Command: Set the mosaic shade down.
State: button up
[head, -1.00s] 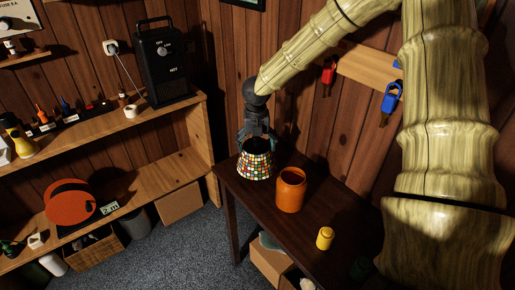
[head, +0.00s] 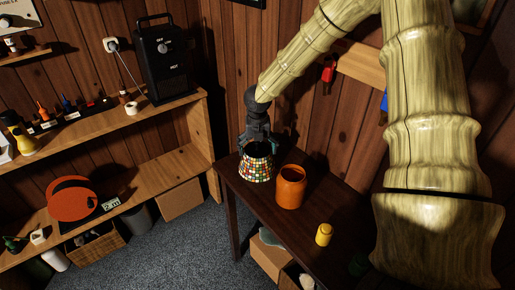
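The mosaic shade (head: 256,169) is a small flared piece with multicoloured tiles and a dark open top. It is upright at the far left corner of the dark table (head: 262,204), just left of an orange jar. My gripper (head: 256,143) points down at the shade's top rim from above. The fingers are dark and small here, and they seem to meet the rim. I cannot tell whether they are closed on it. I also cannot tell whether the shade's base touches the table.
The orange jar (head: 290,187) stands close to the shade's right. A yellow bottle (head: 324,234) stands nearer on the table. A wooden shelf (head: 160,172) and a black heater-like box (head: 163,62) are at left. The table between jar and yellow bottle is clear.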

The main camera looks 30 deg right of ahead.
jog(key=shift+r, duration=0.15)
jog(key=r, duration=0.4)
jog(key=s+r+b, duration=0.1)
jog(key=r, duration=0.6)
jog(key=shift+s+a+r, duration=0.15)
jog(key=shift+a+r, duration=0.2)
jog(key=shift+r, duration=0.05)
jog(key=shift+f, duration=0.1)
